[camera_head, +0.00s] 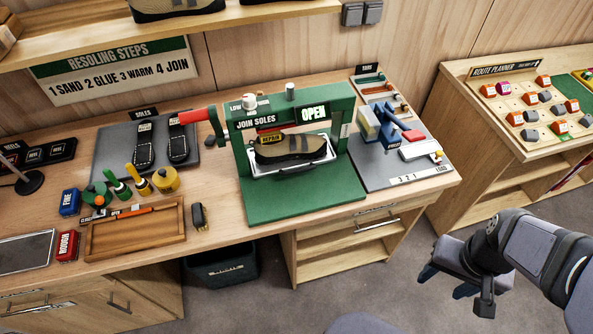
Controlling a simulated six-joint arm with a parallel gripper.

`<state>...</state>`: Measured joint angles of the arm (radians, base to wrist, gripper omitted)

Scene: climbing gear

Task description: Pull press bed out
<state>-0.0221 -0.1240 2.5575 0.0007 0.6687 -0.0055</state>
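The green press (240,135) stands on the bench, with a lit "OPEN" sign and a red lever handle (198,115) at its left. Its press bed (265,170) is a pale metal tray inside the frame, above the green base. A tan and dark shoe with a yellow "REPAIR" tag (290,147) sits on the bed. My gripper (445,283) is off the bench at the lower right, well away from the press. Its dark blue fingertips are apart and nothing shows between them.
The green base plate (300,205) in front of the bed is clear. A wooden tray (150,238) and a dark brush (199,215) lie to the left. A grey board with a small blue clamp (388,130) stands at the right. Open floor lies before the bench.

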